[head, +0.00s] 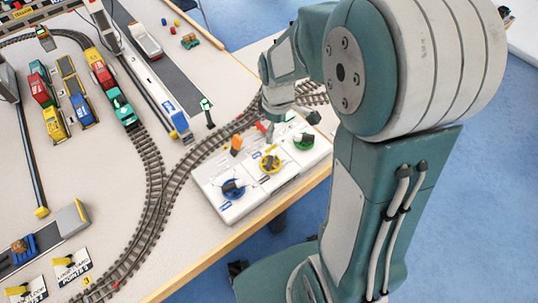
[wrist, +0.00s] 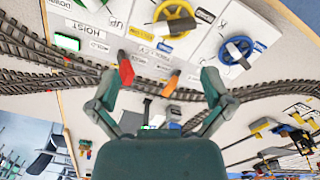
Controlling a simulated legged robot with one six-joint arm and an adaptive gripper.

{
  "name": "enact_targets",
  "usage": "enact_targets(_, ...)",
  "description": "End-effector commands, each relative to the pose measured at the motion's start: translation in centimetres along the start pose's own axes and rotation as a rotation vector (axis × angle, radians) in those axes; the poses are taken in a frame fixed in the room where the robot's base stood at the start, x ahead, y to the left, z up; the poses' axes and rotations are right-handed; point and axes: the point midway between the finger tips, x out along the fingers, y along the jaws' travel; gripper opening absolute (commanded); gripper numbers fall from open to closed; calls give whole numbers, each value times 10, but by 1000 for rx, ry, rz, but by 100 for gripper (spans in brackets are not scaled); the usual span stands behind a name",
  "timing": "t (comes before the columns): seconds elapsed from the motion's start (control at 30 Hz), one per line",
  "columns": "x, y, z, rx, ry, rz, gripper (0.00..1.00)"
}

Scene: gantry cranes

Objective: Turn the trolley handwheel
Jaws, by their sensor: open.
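A white control panel (head: 215,205) at the table edge carries three handwheels in the head view: blue (head: 232,188), yellow (head: 270,162) and green (head: 303,140). I cannot read which is labelled trolley. The wrist view shows the yellow wheel (wrist: 176,18) and the blue wheel (wrist: 240,50) near the top, with a HOIST label left of the yellow one. My gripper (wrist: 160,72) is open and empty, its fingers spread wide below the wheels in the wrist view. In the head view my gripper (head: 274,118) is over the panel's back edge near the green wheel, partly hidden by my arm.
A red piece (wrist: 125,69) and an orange piece (wrist: 170,83) stand up by the panel's back edge, between the spread fingers in the wrist view. Curved track (head: 165,195) runs behind the panel. Toy wagons (head: 45,105) and a locomotive (head: 123,108) stand farther left.

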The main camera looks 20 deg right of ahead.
Motion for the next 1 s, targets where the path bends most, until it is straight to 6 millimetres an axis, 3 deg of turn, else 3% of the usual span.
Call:
enact_targets(0.13, 2, -19, -6, -210, 0, 0, 100)
enact_targets(0.33, 11, -22, -6, -265, -1, -2, 100)
enact_targets(0.8, 92, -22, -6, -261, -2, -3, 100)
enact_targets(1.0, 109, -22, -6, -260, 0, -1, 100)
